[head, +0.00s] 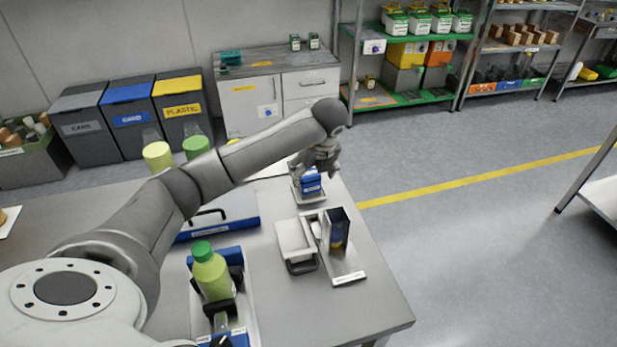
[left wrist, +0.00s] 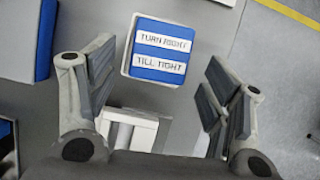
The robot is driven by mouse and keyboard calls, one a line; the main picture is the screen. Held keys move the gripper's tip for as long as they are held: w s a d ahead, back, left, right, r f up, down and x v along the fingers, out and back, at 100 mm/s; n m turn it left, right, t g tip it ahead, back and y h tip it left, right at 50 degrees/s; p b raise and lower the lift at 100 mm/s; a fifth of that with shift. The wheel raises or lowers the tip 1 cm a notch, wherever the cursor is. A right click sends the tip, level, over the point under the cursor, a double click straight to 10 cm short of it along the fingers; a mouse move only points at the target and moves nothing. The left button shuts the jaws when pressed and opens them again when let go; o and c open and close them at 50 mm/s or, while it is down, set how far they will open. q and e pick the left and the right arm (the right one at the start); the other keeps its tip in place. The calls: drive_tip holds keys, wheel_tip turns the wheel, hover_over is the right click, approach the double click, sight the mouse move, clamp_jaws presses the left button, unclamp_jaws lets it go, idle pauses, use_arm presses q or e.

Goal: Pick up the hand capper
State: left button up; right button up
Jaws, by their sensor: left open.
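A blue block with white labels reading "TURN RIGHT" and "TILL TIGHT" (left wrist: 160,48), which appears to be the hand capper, shows in the left wrist view. In the head view this block (head: 312,184) stands on a small light stand near the table's far right edge. My left gripper (head: 322,168) is above and close to it, pointing down. In the left wrist view my left gripper (left wrist: 158,72) is open and empty, its fingers spread left and right of the block in the picture. My right gripper is not in view.
A green bottle (head: 212,272) stands in a blue and black holder at the table's front. A light tray (head: 296,238) and an upright dark box (head: 338,230) sit to the right. A blue-edged panel (head: 222,228) with a black handle lies to the left.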

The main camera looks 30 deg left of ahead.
use_arm(q)
drive_tip(key=p+x, duration=0.1)
drive_tip(key=x, duration=0.3)
drive_tip(key=shift+a+f+p, duration=0.15)
drive_tip(key=shift+a+p, duration=0.1)
drive_tip(key=shift+p, duration=0.15)
drive_tip(key=shift+a+f, duration=0.1)
drive_tip(key=shift+f, duration=0.2)
drive_tip(key=shift+w+f, duration=0.15)
drive_tip(key=c, duration=1.3)
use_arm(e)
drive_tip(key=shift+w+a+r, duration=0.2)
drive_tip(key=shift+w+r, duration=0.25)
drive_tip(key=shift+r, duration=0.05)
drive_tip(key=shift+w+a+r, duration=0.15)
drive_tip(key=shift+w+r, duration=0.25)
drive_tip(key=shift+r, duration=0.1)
